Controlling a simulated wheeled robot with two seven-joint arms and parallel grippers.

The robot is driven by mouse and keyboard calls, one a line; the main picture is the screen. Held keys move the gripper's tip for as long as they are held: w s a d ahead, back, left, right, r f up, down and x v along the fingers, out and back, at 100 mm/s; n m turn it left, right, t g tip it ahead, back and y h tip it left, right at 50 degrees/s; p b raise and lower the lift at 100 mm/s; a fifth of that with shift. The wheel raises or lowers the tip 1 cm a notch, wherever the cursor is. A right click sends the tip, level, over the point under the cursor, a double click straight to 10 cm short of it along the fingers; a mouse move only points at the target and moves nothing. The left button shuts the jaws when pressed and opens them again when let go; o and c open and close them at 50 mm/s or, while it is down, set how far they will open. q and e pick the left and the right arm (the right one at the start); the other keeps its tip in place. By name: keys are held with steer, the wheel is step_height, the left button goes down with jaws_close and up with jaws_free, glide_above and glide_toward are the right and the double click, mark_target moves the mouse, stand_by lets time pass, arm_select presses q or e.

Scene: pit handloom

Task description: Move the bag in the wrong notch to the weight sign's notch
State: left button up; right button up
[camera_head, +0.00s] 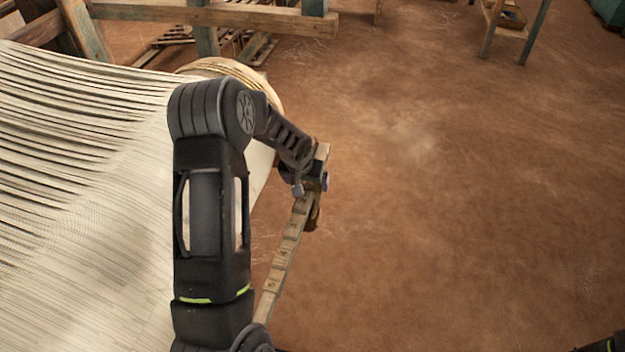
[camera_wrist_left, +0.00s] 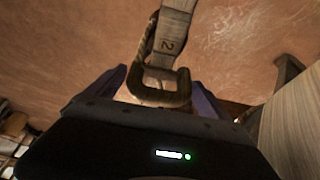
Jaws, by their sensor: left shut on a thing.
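My left gripper (camera_head: 314,183) is beside the upper part of a narrow wooden notched bar (camera_head: 285,248) with numbers along it. The gripper is shut on the bag (camera_head: 313,217), a small brown shape mostly hidden by the gripper and bar. In the left wrist view a dark U-shaped handle (camera_wrist_left: 161,98) lies between the purple fingers, with a twisted cord (camera_wrist_left: 145,45) rising beside the bar. The number 2 shows on the bar (camera_wrist_left: 172,30) there. I cannot tell whether the cord still rests in a notch. The weight sign cannot be made out.
The loom's pale warp threads (camera_head: 75,170) fill the left, with a round wooden roller end (camera_head: 240,70) behind my arm. Wooden beams (camera_head: 220,15) stand at the back. The brown floor (camera_head: 450,200) to the right is open, with a small wooden stand (camera_head: 510,25) far off.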

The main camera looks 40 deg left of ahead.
arm_select(q)
steer(key=shift+w+d+f+b, duration=0.1)
steer(key=shift+w+f+b, duration=0.1)
steer(key=shift+f+b, duration=0.65)
steer(key=shift+f, duration=0.1)
steer(key=shift+s+f+b, duration=0.1)
steer(key=shift+f+b, duration=0.2)
stand_by(0.5)
